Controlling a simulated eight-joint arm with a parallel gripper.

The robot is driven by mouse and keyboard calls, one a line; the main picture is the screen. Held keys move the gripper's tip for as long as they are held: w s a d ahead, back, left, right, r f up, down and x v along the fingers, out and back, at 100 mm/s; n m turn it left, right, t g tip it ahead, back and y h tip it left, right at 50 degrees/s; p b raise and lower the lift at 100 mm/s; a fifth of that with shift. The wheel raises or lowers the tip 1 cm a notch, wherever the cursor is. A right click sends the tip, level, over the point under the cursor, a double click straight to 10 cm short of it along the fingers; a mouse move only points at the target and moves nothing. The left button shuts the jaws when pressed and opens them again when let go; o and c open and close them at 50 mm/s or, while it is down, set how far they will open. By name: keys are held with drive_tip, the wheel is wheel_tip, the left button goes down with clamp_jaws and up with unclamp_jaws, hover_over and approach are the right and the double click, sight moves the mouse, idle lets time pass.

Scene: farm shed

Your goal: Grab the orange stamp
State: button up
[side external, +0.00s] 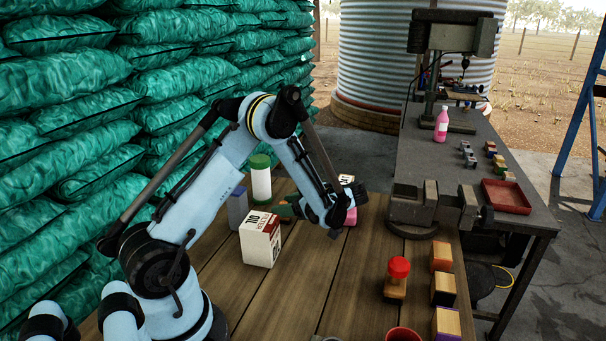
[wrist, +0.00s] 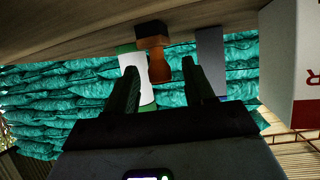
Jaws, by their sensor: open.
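The orange stamp shows in the wrist view, which is upside down: its brown base (wrist: 152,31) meets the wooden table (wrist: 75,32), and its orange handle (wrist: 161,69) points down the picture. My gripper (wrist: 161,62) is open, with one finger on each side of the handle in this view. I cannot tell whether the handle is fully between the fingers or just beyond them. In the side view my gripper (side external: 286,211) is low over the table, right of the white and red oil filter box (side external: 260,240). The stamp is mostly hidden there.
A white bottle with a green lid (side external: 260,180) and a grey-blue box (side external: 237,208) stand behind. A pink object (side external: 351,217) is beside my wrist. A red-handled stamp (side external: 398,275), several wooden blocks (side external: 442,290) and a vise (side external: 425,207) are to the right.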

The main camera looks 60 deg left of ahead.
drive_tip(key=shift+s+a+f, duration=0.3)
drive_tip(key=shift+s+a, duration=0.05)
drive_tip(key=shift+a, duration=0.2)
drive_tip(key=shift+c, duration=0.4)
clamp_jaws()
drive_tip(key=shift+r, duration=0.15)
